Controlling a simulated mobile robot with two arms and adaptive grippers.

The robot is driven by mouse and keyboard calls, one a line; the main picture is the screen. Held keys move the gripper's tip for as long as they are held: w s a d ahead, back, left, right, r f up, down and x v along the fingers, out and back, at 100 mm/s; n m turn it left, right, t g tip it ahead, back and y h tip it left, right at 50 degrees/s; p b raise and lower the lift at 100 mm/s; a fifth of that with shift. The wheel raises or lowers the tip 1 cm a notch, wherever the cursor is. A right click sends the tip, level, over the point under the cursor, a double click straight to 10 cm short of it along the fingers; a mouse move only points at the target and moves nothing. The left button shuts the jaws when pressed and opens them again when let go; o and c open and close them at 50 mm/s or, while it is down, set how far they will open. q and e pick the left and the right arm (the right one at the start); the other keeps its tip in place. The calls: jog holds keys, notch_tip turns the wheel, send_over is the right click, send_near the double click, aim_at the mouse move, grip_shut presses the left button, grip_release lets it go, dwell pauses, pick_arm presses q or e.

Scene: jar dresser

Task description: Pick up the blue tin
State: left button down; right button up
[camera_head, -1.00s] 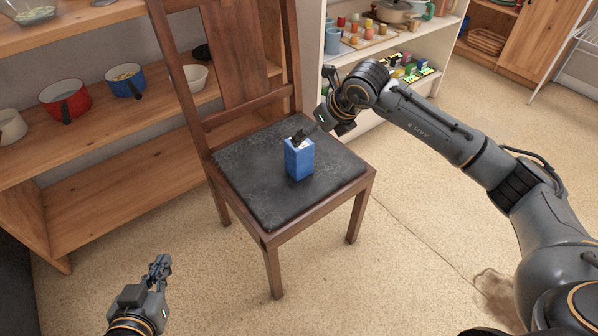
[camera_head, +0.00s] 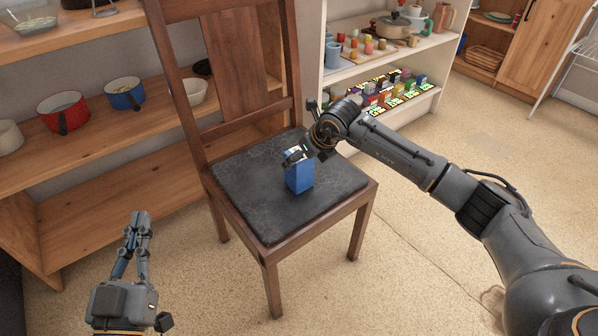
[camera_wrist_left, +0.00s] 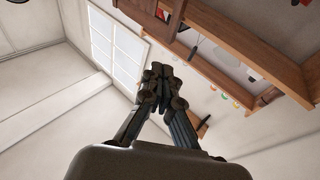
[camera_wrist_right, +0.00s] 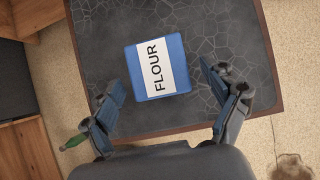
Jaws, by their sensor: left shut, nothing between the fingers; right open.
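The blue tin (camera_head: 299,175) stands upright on the dark seat of the wooden chair (camera_head: 330,180). In the right wrist view the tin (camera_wrist_right: 133,72) shows a white label reading FLOUR. My right gripper (camera_head: 297,154) is over the tin in the head view and hides part of its top. In the right wrist view my right gripper (camera_wrist_right: 160,82) is open, its fingers spread on either side, with the tin between and just ahead of them. My left gripper (camera_head: 141,215) is shut and empty, low at the left of the chair. Its closed fingers (camera_wrist_left: 160,75) show in the left wrist view.
Wooden shelves (camera_head: 120,190) with a red pot (camera_head: 64,112), a blue pot (camera_head: 125,93) and a white bowl (camera_head: 193,91) stand at the left. A white shelf (camera_head: 375,62) with small goods is behind the chair. The chair's backrest (camera_head: 240,60) rises behind the seat. Floor is free at the right.

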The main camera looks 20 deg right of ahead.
jog(key=b+x, duration=0.1)
jog(key=x, duration=0.2)
jog(key=shift+w+f, duration=0.1)
jog(key=shift+f, duration=0.05)
pick_arm(q)
jog(key=r+t, duration=0.1)
jog(key=s+r+t, duration=0.1)
jog(key=r, duration=0.1)
jog(key=s+r+t+h, duration=0.1)
jog(key=shift+d+r, duration=0.1)
jog(key=shift+r, duration=0.3)
pick_arm(e)
jog(key=shift+c, duration=0.4)
jog(key=c, duration=1.5)
jog(key=shift+c, duration=0.2)
